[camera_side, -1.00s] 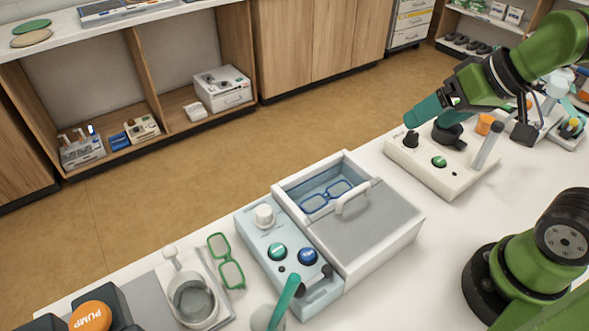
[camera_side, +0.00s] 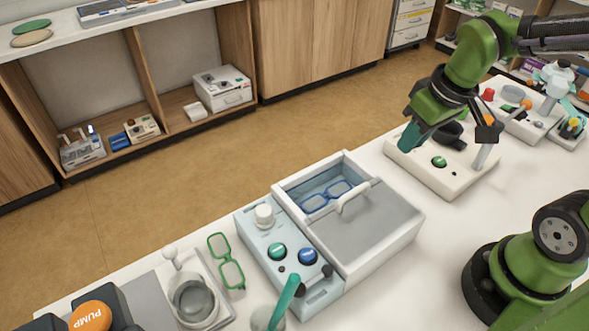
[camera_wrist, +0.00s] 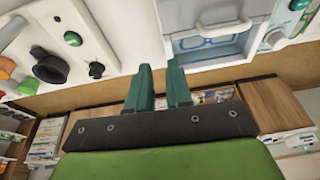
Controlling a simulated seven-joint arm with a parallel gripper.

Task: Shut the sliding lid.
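The box (camera_side: 385,258) is white with a grey sliding lid (camera_side: 370,222) that carries a white arched handle (camera_side: 350,197). The lid stands partly open, and blue glasses (camera_side: 328,196) show in the uncovered part at the back left. In the wrist view the box's opening with the glasses (camera_wrist: 205,42) is at upper right, the lid (camera_wrist: 215,10) above it. My gripper (camera_side: 408,138) is above the white control panel, to the right of and behind the box, pointing down. In the wrist view its teal fingers (camera_wrist: 161,72) are apart with nothing between them.
The cream control panel (camera_side: 443,172) with dark knobs and a green button is under my gripper. A pale blue panel (camera_side: 290,262) with buttons adjoins the box's left side. Green glasses (camera_side: 227,262) lie farther left. The white table (camera_side: 470,225) is clear right of the box.

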